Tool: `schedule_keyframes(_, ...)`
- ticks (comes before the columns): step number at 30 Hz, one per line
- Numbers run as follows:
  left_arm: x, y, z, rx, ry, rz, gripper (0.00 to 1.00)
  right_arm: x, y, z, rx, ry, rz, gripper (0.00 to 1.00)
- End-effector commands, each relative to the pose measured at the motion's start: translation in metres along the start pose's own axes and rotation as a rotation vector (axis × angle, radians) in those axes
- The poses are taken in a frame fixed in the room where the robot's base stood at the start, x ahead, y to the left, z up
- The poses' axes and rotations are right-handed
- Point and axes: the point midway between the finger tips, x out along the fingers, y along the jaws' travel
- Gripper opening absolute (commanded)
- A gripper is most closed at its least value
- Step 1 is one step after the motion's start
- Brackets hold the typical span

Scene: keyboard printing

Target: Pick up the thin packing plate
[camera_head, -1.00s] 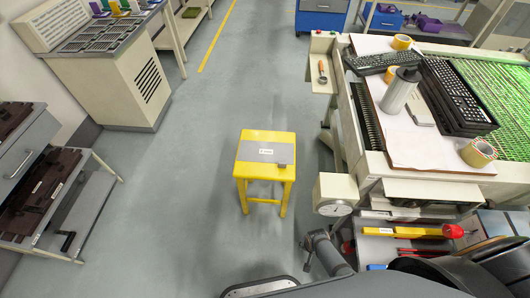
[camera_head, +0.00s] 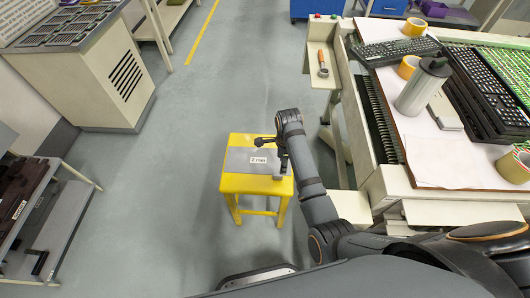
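A thin grey plate with a white label, which looks like the packing plate (camera_head: 238,162), lies flat on a yellow stool (camera_head: 229,184) in the head view. My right gripper (camera_head: 270,153) is over the plate's right part, near the label. Its two dark fingers look spread apart, with nothing seen between them. I cannot tell whether a finger touches the plate. A small grey block (camera_head: 279,177) sits at the plate's front right edge. My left gripper is not in view.
A bench on the right carries a white board (camera_head: 440,160), a grey cylinder (camera_head: 422,87), tape rolls and keyboards. A grey rack (camera_head: 68,222) stands at the left. The floor (camera_head: 160,190) left of the stool is clear.

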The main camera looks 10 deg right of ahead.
Motion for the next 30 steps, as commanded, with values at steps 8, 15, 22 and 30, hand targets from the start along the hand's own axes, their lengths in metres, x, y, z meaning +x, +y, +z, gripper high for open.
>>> schedule_keyframes(8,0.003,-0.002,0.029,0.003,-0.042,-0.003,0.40,0.018,0.001,0.000,0.003,0.002,0.005,0.41)
schedule_keyframes(15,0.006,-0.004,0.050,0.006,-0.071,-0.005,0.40,0.051,0.000,0.000,0.002,0.002,0.002,0.41)
schedule_keyframes(22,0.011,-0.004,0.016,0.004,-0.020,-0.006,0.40,0.065,-0.001,0.001,0.002,0.001,0.004,0.41)
schedule_keyframes(30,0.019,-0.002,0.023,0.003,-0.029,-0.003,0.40,0.104,-0.003,0.003,0.002,0.000,0.002,0.41)
